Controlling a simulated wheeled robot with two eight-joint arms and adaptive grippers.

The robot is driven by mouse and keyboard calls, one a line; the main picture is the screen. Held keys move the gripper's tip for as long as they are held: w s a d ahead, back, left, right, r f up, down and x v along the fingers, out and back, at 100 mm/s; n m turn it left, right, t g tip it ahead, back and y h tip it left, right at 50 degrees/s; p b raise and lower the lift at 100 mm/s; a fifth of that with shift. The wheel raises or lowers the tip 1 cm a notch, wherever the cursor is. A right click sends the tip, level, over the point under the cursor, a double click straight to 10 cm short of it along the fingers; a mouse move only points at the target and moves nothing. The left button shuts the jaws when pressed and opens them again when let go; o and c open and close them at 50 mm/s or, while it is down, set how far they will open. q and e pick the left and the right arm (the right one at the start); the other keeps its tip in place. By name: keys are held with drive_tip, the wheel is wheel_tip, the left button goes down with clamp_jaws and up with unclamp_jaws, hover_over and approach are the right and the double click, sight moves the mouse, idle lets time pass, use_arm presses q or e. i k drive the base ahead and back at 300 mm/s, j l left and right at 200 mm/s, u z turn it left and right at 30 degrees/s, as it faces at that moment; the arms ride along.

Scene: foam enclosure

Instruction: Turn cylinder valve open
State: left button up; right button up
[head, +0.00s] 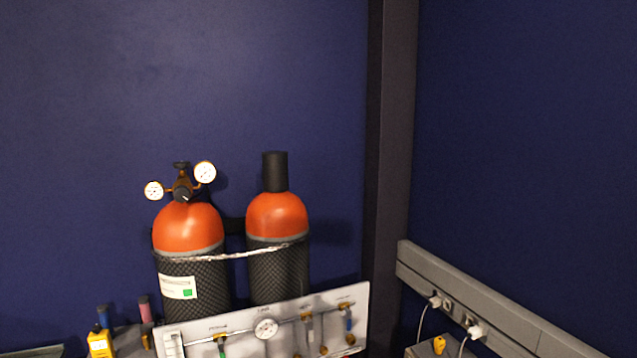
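Two gas cylinders with orange tops and black netted bodies stand against the blue wall. The left cylinder (188,230) carries a brass regulator with two round white gauges, one at left (153,191) and one at right (205,173). A dark cylinder valve knob (181,165) shows at the top of this fitting; whether it is open or shut cannot be told. The right cylinder (277,216) has a tall black cap (274,172). Neither of my grippers is in the head view.
A chain (235,256) runs across both cylinders. A pale panel (345,297) with a gauge and several small valves stands in front of them. A yellow device (100,343) is at lower left. A grey socket rail (500,318) with plugs runs along the right wall.

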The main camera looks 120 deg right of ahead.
sight(182, 165)
drive_tip(key=k+z, duration=0.1)
drive_tip(key=z, duration=0.85)
drive_tip(key=k+l+z, duration=0.1)
drive_tip(key=z, duration=0.85)
drive_tip(key=i+j+z, duration=0.1)
drive_tip(key=j+z, duration=0.15)
drive_tip(key=z, duration=0.2)
drive_tip(key=j+z, duration=0.3)
drive_tip(key=z, duration=0.2)
drive_tip(key=j+z, duration=0.3)
drive_tip(key=z, duration=0.15)
drive_tip(key=i+l, duration=0.25)
drive_tip(key=i, duration=0.2)
drive_tip(key=i+l+z, duration=0.15)
drive_tip(key=i, duration=0.25)
